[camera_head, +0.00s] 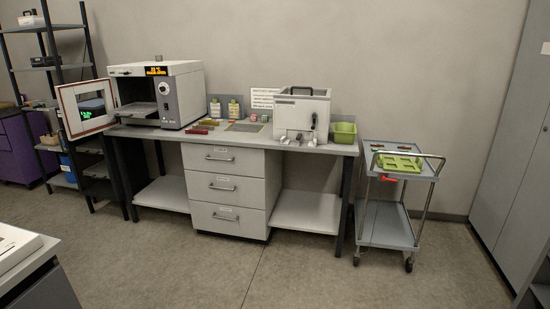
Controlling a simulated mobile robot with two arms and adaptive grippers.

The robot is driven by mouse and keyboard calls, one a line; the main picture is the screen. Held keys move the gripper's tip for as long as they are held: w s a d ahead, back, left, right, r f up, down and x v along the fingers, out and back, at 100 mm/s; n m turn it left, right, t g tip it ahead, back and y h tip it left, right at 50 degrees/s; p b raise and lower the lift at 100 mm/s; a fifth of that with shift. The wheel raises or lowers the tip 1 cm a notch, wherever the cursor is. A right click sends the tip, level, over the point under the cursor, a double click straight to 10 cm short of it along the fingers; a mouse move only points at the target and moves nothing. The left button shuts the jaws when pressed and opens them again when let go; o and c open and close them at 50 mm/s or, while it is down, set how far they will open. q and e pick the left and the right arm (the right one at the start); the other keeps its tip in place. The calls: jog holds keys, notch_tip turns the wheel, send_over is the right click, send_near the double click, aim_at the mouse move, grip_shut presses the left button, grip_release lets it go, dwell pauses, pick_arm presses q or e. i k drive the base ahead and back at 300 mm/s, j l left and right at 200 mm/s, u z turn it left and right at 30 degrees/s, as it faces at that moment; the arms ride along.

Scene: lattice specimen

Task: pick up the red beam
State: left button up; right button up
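Two small reddish bars lie on the grey workbench (250,140), between the white oven and the white tank. One bar (197,131) is nearer the front edge and the other bar (208,122) is just behind it. A bright red piece (388,178) shows at the trolley's front edge, below a green tray. I cannot tell for certain which of these is the red beam. Neither of my grippers is in view.
The white oven (182,100) stands at the bench's left with its door (86,107) open to the left. The tank (301,108), a green bin (344,131), the trolley (388,232) and its green tray (398,163) are to the right. The floor (200,275) in front is clear.

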aim_at(188, 132)
jog(key=i+l, duration=0.1)
jog(key=i, duration=2.05)
jog(key=i+l+u, duration=0.2)
jog(key=i, duration=0.2)
jog(key=i+u, duration=0.15)
jog(key=i, duration=0.25)
jog(key=i+l+u, duration=0.2)
jog(key=i+u, duration=0.5)
jog(key=i, duration=0.95)
